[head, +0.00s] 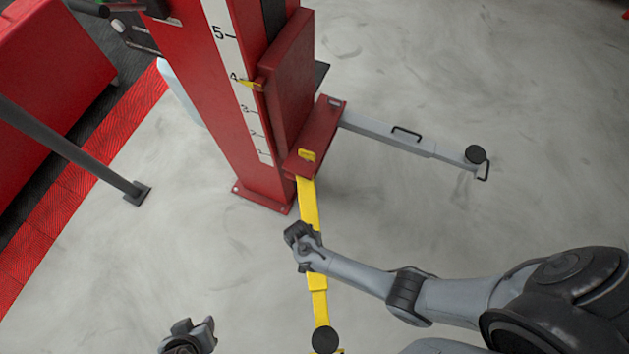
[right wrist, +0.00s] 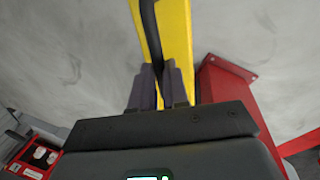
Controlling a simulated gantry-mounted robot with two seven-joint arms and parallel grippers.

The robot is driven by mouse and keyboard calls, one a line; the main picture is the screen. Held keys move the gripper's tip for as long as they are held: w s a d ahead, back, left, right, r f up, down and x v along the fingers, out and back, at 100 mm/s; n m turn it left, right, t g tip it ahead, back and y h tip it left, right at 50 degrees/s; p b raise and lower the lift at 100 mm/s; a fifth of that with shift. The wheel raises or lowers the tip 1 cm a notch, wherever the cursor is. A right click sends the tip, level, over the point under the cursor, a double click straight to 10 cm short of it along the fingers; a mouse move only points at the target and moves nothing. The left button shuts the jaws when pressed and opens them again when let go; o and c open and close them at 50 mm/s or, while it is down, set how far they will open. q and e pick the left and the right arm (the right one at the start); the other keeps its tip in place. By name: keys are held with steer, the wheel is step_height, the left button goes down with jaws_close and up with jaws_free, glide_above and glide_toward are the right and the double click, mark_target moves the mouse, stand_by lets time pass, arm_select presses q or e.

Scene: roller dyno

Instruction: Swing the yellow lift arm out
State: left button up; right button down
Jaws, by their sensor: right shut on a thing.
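The yellow lift arm (head: 308,203) reaches from the red carriage (head: 318,135) on the lift post toward the bottom of the head view, ending in a round black pad (head: 325,340). My right gripper (head: 300,236) is at the middle of the yellow arm and covers part of it. In the right wrist view my right gripper (right wrist: 160,90) is shut on a black handle (right wrist: 149,25) that runs along the yellow arm (right wrist: 176,40). My left gripper (head: 190,335) is low in the head view, apart from the yellow arm; its jaw opening is unclear.
A red post (head: 240,110) with a numbered white scale stands beside the arm. A grey lift arm (head: 390,134) extends right from the carriage. A dark slanted bar (head: 70,150) and red cabinet (head: 45,80) are at left. The grey floor around the yellow arm is clear.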

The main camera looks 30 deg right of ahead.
steer(key=shift+w, duration=0.15)
steer(key=c, duration=1.4)
jaws_free()
steer(key=shift+a, duration=0.15)
steer(key=shift+o, duration=1.4)
steer(key=shift+w+a, duration=0.15)
steer(key=shift+r, duration=0.65)
step_height(320, 180, up, 9)
steer(key=a+p, duration=0.1)
steer(key=p, duration=0.2)
steer(key=shift+w+a, duration=0.35)
steer(key=shift+w, duration=0.05)
